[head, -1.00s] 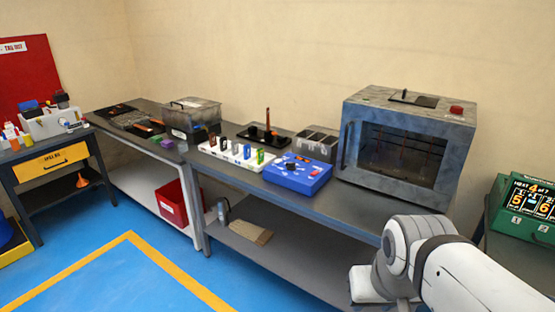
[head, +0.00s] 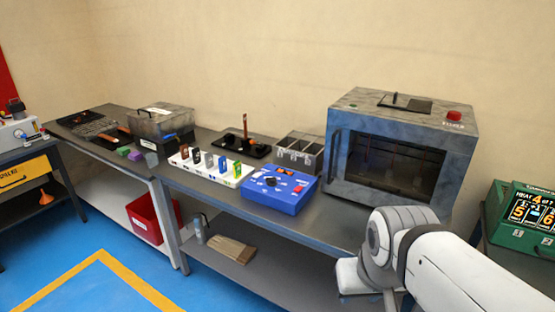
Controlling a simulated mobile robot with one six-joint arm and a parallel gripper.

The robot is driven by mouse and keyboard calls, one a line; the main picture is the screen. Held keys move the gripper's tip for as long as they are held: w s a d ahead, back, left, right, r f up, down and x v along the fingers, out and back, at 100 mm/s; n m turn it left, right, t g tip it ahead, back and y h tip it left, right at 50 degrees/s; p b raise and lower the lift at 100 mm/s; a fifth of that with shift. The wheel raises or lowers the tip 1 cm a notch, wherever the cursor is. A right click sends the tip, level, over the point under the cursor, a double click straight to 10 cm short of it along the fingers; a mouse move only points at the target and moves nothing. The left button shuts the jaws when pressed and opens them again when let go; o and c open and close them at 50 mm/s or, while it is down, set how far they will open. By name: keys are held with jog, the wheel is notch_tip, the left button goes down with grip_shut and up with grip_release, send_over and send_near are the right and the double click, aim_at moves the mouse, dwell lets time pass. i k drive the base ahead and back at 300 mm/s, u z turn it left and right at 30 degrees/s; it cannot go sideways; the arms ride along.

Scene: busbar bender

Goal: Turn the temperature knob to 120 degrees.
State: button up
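A blue control box (head: 281,190) sits on the front part of the grey bench, left of the oven. A dark round knob (head: 270,181) shows on its top, with white markings around it and a red part to its right. The markings are too small to read, so the knob's setting cannot be told. My white arm is at the lower right, in front of the bench and oven. My gripper is not in view.
A grey oven (head: 352,107) with a dark window and a red top button (head: 454,115) stands right of the box. A white rack (head: 211,167) with coloured pieces is left of it. A metal divided bin (head: 299,152) stands behind. A green display case (head: 519,218) is far right. Blue floor is open at lower left.

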aim_at(272, 182)
jog(key=i, duration=1.1)
jog(key=u, duration=0.05)
